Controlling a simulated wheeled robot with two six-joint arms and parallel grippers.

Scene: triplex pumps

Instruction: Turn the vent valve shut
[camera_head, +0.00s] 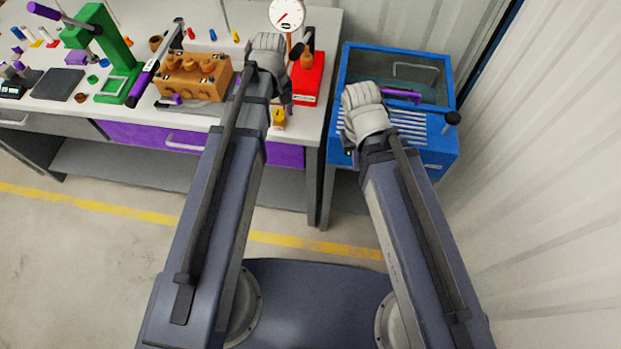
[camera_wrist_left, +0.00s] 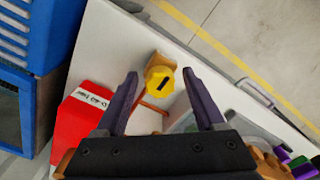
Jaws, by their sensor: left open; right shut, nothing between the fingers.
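The vent valve appears to be the yellow knob with a dark slot-like mark (camera_wrist_left: 160,85), on a small tan bracket by the bench edge. It also shows in the head view as a small yellow piece (camera_head: 278,119) below the red box. My left gripper (camera_wrist_left: 160,74) is open, its two dark fingers on either side of the knob in the picture; contact is not visible. In the head view its fingers are mostly hidden under my wrist. My right gripper (camera_head: 366,118) is over the blue tank, shut and empty, its fingers hidden by the wrist.
A red box (camera_head: 307,78) with a round gauge (camera_head: 286,14) stands beside the valve. A tan pump block (camera_head: 190,76) and a green press (camera_head: 118,60) stand to the left. The blue tank (camera_head: 440,150) is right of the bench. The floor in front is clear.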

